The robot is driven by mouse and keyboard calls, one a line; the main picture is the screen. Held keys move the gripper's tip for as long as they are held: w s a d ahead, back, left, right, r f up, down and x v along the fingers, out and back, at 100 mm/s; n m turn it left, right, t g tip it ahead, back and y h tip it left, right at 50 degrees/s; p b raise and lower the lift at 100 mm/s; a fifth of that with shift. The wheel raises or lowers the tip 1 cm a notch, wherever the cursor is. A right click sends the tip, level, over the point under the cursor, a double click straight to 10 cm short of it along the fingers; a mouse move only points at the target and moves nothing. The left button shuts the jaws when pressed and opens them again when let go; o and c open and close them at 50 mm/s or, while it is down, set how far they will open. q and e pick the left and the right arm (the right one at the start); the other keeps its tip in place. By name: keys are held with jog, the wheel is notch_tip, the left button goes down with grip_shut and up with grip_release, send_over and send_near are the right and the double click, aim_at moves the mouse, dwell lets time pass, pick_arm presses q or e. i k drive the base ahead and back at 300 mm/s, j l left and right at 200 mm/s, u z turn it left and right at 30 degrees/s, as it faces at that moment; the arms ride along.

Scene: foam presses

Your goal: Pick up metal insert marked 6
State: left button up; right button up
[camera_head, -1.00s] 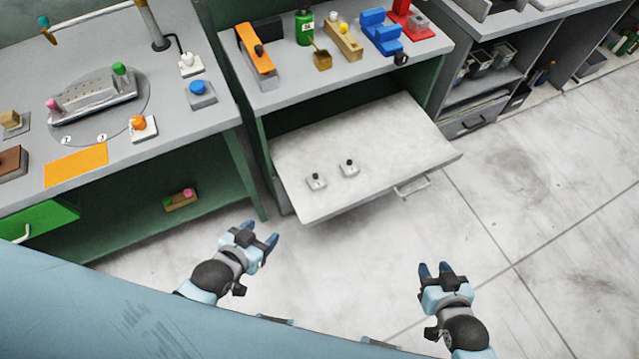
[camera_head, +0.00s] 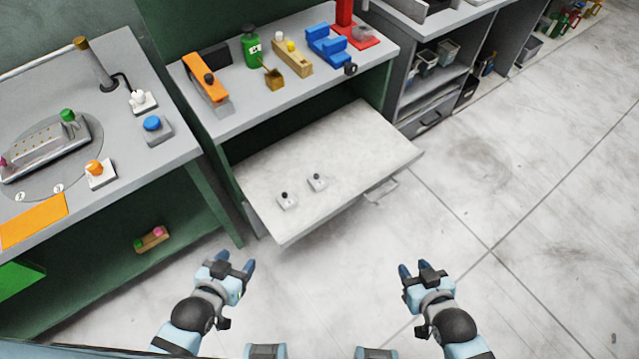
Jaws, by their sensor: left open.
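Two small metal inserts with black knobs lie on the pulled-out light grey drawer or shelf (camera_head: 345,150). One is the left insert (camera_head: 287,202), the other the right insert (camera_head: 317,183). Any numbers on them are too small to read. My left gripper (camera_head: 236,263) is open and empty, in front of and below the drawer's left corner, apart from it. My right gripper (camera_head: 418,271) is in front of the drawer, to its right, with its fingers apart and nothing between them.
The bench top above the drawer holds an orange tool (camera_head: 205,80), a green bottle (camera_head: 252,50), a blue block (camera_head: 328,45) and a red press (camera_head: 352,28). A left bench (camera_head: 165,180) stands beside it. The drawer handle (camera_head: 381,190) sticks out. Floor at right is clear.

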aim_at(286, 201)
jog(key=i+j, duration=0.15)
jog(key=j, duration=0.2)
jog(key=i+j+u, duration=0.1)
jog(key=j, duration=0.25)
jog(key=i+j, duration=0.25)
jog(key=j+u, duration=0.05)
jog(key=j, duration=0.05)
